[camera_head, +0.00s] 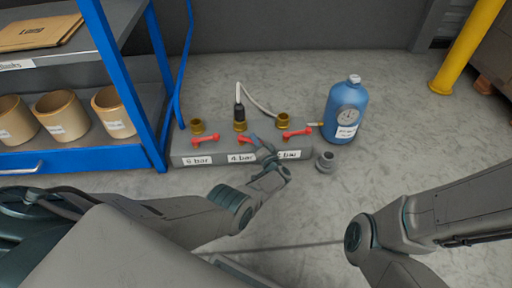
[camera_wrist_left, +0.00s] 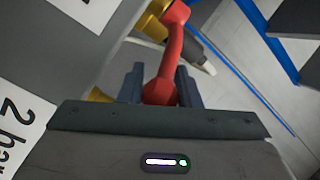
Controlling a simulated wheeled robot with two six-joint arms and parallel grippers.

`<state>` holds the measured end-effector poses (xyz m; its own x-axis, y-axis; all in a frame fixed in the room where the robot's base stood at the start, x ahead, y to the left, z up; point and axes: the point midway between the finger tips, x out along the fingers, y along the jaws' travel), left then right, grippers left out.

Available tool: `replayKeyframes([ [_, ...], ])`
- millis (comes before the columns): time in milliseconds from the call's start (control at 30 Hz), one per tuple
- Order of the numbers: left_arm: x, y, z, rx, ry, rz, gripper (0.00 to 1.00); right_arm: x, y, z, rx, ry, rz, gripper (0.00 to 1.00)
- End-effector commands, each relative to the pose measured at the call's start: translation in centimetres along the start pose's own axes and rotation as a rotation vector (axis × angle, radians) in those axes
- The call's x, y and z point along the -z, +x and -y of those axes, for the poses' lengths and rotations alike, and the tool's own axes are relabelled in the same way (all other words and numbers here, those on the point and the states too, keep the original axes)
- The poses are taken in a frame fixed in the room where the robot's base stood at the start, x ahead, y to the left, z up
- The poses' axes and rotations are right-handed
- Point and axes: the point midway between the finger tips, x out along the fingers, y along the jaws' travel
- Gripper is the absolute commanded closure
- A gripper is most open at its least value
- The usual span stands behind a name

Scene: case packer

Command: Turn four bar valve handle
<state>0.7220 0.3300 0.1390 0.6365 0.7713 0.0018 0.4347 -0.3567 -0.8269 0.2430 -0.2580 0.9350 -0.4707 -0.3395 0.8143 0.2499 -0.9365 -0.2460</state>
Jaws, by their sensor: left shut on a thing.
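The grey valve block (camera_head: 219,156) on the floor has three red handles in a row, each near a brass outlet. The "4 bar" label (camera_head: 241,158) is in the middle. My left gripper (camera_head: 257,140) reaches in from below and is shut on the red middle handle (camera_head: 243,140), above that label. In the left wrist view the end of the red handle (camera_wrist_left: 172,50) sits between the two fingers of my left gripper (camera_wrist_left: 160,84). In the head view the gripper partly hides this handle and the "2 bar" label. My right gripper is not in view.
The left handle (camera_head: 206,139) and right handle (camera_head: 297,133) stand on either side. A black hose fitting (camera_head: 239,113) rises from the middle outlet. A blue shelf (camera_head: 75,157) stands left.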

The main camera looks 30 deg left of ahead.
Motion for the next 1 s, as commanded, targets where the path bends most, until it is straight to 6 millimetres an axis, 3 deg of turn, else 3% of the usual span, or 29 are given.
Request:
replayKeyframes([
  [300,0.6,0.4,-0.7,0.059,-0.002,0.088,1.0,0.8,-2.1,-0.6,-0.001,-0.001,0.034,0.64],
  [867,0.9,0.4,-0.6,0.072,0.0,0.114,1.0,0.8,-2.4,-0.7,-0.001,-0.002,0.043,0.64],
  [900,0.9,0.4,-0.6,0.072,0.0,0.114,0.64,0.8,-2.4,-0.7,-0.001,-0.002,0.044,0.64],
  [1000,0.8,0.4,-0.6,0.072,0.0,0.114,0.48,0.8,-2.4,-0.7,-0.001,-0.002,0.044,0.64],
])
